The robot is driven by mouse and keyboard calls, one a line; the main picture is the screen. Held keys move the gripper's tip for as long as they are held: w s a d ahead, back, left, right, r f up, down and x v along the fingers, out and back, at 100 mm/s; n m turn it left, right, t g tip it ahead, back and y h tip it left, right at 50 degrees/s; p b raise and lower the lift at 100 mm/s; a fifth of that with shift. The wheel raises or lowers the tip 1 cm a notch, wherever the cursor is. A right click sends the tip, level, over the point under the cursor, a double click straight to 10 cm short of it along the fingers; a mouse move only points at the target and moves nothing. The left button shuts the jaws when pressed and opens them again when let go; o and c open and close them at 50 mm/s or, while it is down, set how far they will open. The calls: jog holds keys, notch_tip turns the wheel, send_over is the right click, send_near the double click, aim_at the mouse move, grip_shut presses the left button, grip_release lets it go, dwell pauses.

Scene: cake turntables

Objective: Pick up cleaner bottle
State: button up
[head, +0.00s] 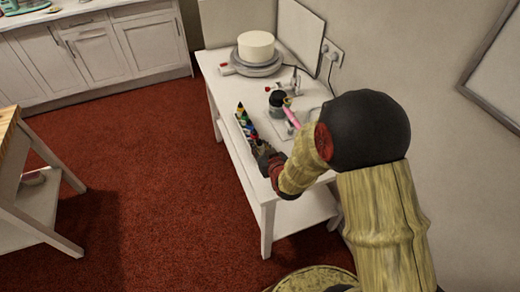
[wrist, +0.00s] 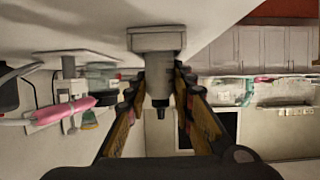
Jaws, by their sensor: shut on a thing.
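The cleaner bottle (wrist: 157,42) appears in the wrist view as a pale grey body with a narrower neck and a dark tip. That view looks upside down, with the table surface at the top. My gripper (wrist: 158,76) has its two fingers on either side of the bottle and is shut on it.
A wall stands close behind. Red carpet (head: 130,165) lies open to the left.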

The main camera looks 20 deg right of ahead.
aim_at(260, 140)
jog(key=shift+c, duration=0.4)
jog(key=shift+r+p, duration=0.35)
jog(key=shift+r, duration=0.3)
notch_tip(260, 140, up, 2)
jog(key=shift+r+p, duration=0.25)
jog(key=shift+p, duration=0.45)
jog(key=r+p+v, duration=0.1)
jog(key=v, duration=0.4)
jog(key=r+p+v, duration=0.1)
jog(key=p+v, duration=0.1)
jog(key=v, duration=0.3)
jog(key=w+r+p+v, duration=0.1)
jog(key=v, duration=0.3)
jog(key=shift+s+a+r+p, duration=0.2)
jog(key=shift+s+a+p, duration=0.1)
jog(key=shift+a, duration=0.1)
jog(key=shift+o, duration=1.2)
jog(key=shift+s+r, duration=0.1)
jog(key=shift+s, duration=0.2)
jog(key=shift+s+r, duration=0.1)
jog(key=shift+s, duration=0.35)
jog(key=shift+c, duration=1.2)
